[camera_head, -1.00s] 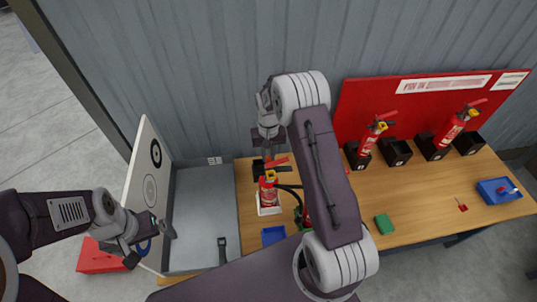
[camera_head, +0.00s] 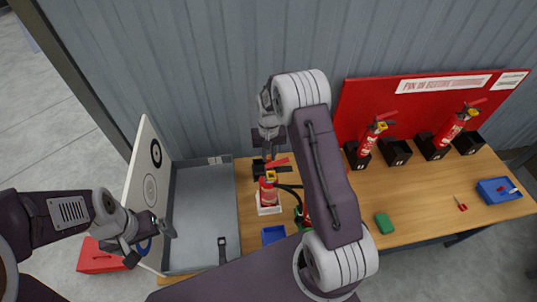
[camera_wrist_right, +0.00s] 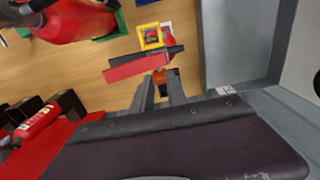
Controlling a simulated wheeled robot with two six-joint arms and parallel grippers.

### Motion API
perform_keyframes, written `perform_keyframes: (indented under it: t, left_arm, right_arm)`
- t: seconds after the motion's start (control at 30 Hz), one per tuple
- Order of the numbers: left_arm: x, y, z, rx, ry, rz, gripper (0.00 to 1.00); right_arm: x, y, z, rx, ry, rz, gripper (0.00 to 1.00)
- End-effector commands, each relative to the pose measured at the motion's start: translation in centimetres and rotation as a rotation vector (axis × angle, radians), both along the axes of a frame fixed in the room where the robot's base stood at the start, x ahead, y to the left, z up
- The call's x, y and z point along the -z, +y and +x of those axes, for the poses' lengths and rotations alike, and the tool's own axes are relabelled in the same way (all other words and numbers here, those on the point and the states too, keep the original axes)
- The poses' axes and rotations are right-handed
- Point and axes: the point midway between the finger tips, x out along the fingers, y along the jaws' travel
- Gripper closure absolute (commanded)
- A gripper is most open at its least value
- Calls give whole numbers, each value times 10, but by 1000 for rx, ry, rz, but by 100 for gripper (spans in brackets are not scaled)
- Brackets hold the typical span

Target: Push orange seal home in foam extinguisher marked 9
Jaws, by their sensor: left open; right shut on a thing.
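A red extinguisher (camera_head: 268,190) stands upright in a white holder (camera_head: 270,210) on the wooden bench. Its red lever and black valve head show at the top, with a yellow square part on it in the right wrist view (camera_wrist_right: 151,36). No number on it is readable. My right gripper (camera_head: 268,153) is at the extinguisher's head. In the right wrist view its fingers are shut on a small orange piece, the seal (camera_wrist_right: 160,76), right by the lever and valve head. Whether it is seated cannot be told. My left gripper (camera_head: 168,232) is open and empty, far left, over the grey tray's edge.
A grey tray (camera_head: 203,205) with a white target panel (camera_head: 140,195) lies left. Another extinguisher is partly hidden behind my right arm. A blue tray (camera_head: 273,235), green block (camera_head: 384,223) and blue bin (camera_head: 490,190) are on the bench. Two extinguishers (camera_head: 370,138) stand in black holders behind.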

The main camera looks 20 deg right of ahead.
Motion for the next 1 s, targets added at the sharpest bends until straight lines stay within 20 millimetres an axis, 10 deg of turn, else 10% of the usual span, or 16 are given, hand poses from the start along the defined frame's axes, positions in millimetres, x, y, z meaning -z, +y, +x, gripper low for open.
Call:
perform_keyframes:
  t: [0.33,0.43,0.77,1.0]
  left_arm:
    - [0,0,0,0,0,0,2]
    - [0,0,0,0,0,0,2]
    - [1,0,0,0,0,0,2]
    - [21,0,0,0,0,0,2]
  right_arm:
    - [0,0,-1,0,2,0,100]
    - [0,0,-1,0,2,0,57]
    - [-1,0,0,0,0,0,56]
    - [-43,0,1,0,-7,-1,56]
